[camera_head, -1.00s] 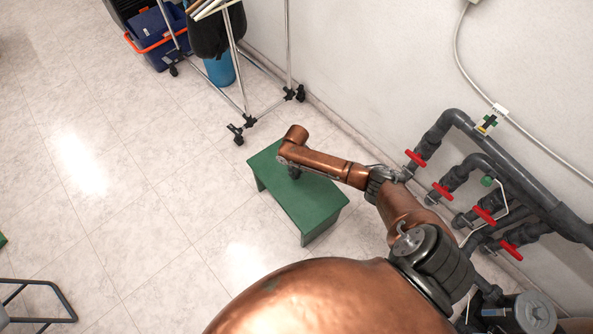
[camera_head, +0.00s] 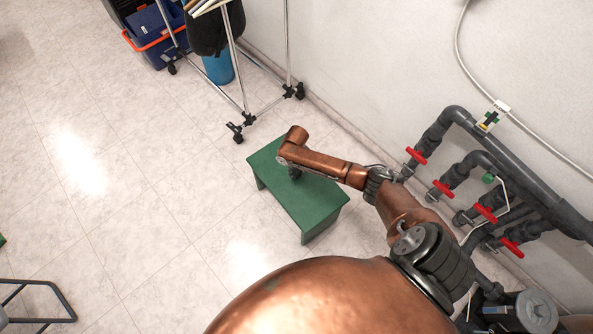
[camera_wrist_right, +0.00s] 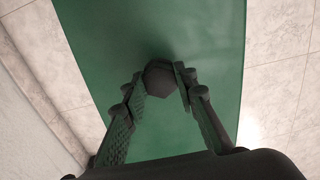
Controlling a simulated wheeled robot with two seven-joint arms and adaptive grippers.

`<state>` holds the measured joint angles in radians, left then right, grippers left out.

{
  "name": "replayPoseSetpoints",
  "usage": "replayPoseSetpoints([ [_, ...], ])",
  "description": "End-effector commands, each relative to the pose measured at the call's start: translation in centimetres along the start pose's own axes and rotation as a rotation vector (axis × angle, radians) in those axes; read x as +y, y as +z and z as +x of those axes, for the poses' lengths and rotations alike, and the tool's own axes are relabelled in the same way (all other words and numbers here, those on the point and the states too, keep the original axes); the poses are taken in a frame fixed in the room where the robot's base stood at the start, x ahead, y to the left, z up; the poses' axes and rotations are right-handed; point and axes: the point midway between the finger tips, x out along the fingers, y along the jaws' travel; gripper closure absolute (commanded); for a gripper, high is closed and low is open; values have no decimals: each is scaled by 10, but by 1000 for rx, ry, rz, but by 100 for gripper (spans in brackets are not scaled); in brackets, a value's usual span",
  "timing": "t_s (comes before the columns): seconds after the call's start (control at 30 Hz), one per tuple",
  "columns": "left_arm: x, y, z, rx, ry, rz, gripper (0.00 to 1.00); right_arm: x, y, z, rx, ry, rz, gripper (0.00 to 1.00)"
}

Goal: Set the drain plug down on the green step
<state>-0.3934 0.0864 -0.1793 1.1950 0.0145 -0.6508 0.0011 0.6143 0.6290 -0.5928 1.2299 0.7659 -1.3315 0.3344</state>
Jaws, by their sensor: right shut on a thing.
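The green step (camera_head: 313,205) stands on the floor below my right arm. My right gripper (camera_head: 294,174) points down over the far part of its top, mostly hidden under my wrist in the head view. In the right wrist view the gripper (camera_wrist_right: 161,84) is shut on the drain plug (camera_wrist_right: 160,73), a small dark piece with an angular outline, between its fingertips. The green top (camera_wrist_right: 205,45) fills the background behind the plug, with a soft shadow around it. I cannot tell whether the plug touches the surface. My left gripper is not in view.
Grey pipes (camera_head: 535,193) with red valve handles (camera_head: 442,188) run along the wall at right, close to my right arm. A wheeled metal rack (camera_head: 243,75) and a blue bucket cart (camera_head: 155,47) stand at the back. The tiled floor left of the step is clear.

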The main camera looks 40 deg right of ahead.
Motion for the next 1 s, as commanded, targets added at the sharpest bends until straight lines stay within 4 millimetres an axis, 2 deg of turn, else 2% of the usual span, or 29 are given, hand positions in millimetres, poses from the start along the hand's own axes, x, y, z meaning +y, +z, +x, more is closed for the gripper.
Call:
replayPoseSetpoints([
  [0.37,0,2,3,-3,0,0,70,0,0,7,0,0,0,100],
  [0.4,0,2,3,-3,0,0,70,0,0,7,1,0,0,73],
  [0.7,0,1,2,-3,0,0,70,0,0,7,1,0,0,53],
  [1.0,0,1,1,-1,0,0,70,0,0,5,1,0,0,53],
])
